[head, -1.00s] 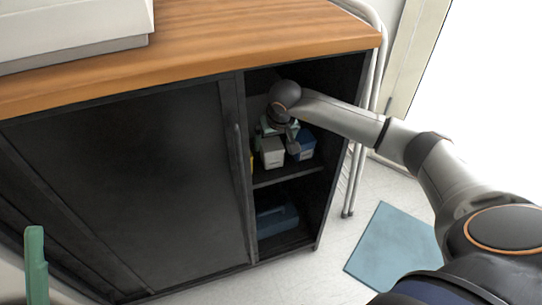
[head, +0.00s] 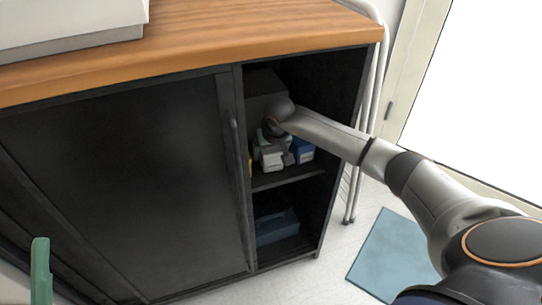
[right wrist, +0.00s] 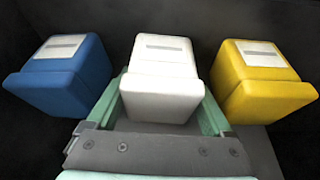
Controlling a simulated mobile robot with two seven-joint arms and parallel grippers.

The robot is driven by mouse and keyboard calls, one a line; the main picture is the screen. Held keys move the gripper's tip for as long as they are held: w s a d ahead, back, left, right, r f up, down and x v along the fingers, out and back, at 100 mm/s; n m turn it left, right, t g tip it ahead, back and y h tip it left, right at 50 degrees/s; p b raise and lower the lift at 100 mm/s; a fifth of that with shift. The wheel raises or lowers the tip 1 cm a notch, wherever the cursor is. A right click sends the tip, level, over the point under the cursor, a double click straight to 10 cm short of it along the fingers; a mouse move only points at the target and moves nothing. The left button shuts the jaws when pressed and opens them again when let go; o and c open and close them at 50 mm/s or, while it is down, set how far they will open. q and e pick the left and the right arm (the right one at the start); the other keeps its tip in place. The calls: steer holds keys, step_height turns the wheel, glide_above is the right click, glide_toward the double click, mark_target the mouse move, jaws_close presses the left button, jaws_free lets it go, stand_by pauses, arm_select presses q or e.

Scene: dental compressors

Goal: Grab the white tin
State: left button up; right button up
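The white tin (head: 272,160) stands on the upper shelf inside the open right part of the black cabinet. In the right wrist view the white tin (right wrist: 162,75) is in the middle, with a pale label on its lid. My right gripper (right wrist: 164,100) has its green fingers open, one on each side of the tin's lower part; I cannot tell whether they touch it. In the head view my right gripper (head: 272,148) reaches into the cabinet and partly covers the tin. One green finger of my left gripper (head: 41,270) shows at the lower left; the rest is out of frame.
A blue tin (right wrist: 62,75) and a yellow tin (right wrist: 262,82) flank the white one closely. The cabinet's sliding door (head: 115,180) covers the left part. A blue box (head: 277,226) sits on the lower shelf. The wooden top (head: 200,40) overhangs the opening.

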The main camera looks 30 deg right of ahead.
steer(key=c, duration=1.3)
